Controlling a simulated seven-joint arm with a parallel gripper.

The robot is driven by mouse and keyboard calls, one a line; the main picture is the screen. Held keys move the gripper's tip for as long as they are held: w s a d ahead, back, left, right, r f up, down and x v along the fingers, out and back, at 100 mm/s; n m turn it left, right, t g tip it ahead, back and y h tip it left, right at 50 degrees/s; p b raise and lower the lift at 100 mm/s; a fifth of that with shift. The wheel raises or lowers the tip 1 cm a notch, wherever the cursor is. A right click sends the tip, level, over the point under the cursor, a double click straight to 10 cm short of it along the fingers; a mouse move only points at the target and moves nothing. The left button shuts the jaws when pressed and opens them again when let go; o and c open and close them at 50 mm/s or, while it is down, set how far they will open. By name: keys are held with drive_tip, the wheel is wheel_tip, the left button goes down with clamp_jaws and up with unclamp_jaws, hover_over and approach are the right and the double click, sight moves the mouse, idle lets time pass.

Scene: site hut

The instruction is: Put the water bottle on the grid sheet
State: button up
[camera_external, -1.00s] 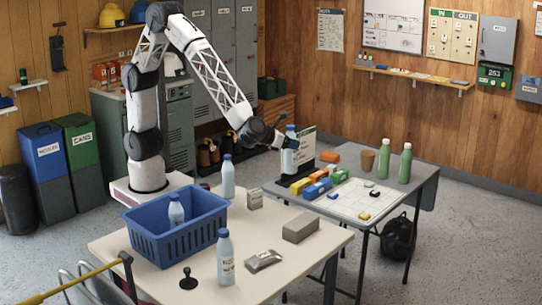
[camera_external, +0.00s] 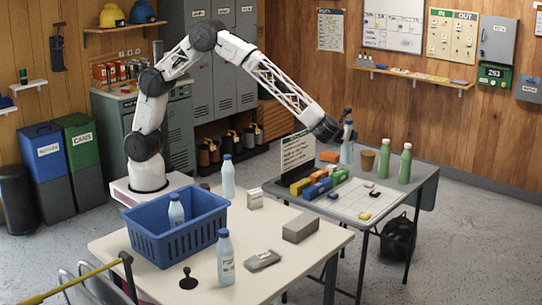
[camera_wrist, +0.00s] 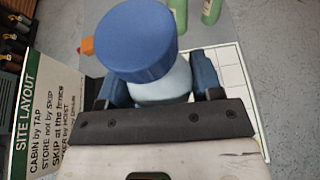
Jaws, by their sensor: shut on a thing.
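My gripper (camera_external: 343,138) is shut on a water bottle (camera_external: 347,153) with a blue cap, held upright above the far part of the grey table. In the wrist view the bottle's blue cap (camera_wrist: 138,42) fills the space in front of my gripper (camera_wrist: 160,88), with a finger on each side. The white grid sheet (camera_external: 345,204) lies on the grey table, nearer the camera than the bottle. Part of the grid sheet (camera_wrist: 232,68) shows at the right of the wrist view. The bottle's base is hard to make out.
Coloured blocks (camera_external: 318,187) and a site layout sign (camera_external: 297,152) stand left of the sheet. A brown cup (camera_external: 367,160) and two green bottles (camera_external: 405,164) stand at the back right. Small pieces (camera_external: 364,216) lie on the sheet. A blue crate (camera_external: 190,238) and other bottles are on the near table.

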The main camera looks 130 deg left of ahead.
drive_tip(key=a+f, duration=0.3)
drive_tip(key=f, duration=0.2)
drive_tip(key=shift+f, duration=0.15)
drive_tip(key=shift+w, duration=0.1)
wheel_tip(320, 180, down, 6)
idle(0.7)
drive_tip(key=shift+f, duration=0.15)
drive_tip(key=shift+f, duration=1.95)
drive_tip(key=o, duration=1.2)
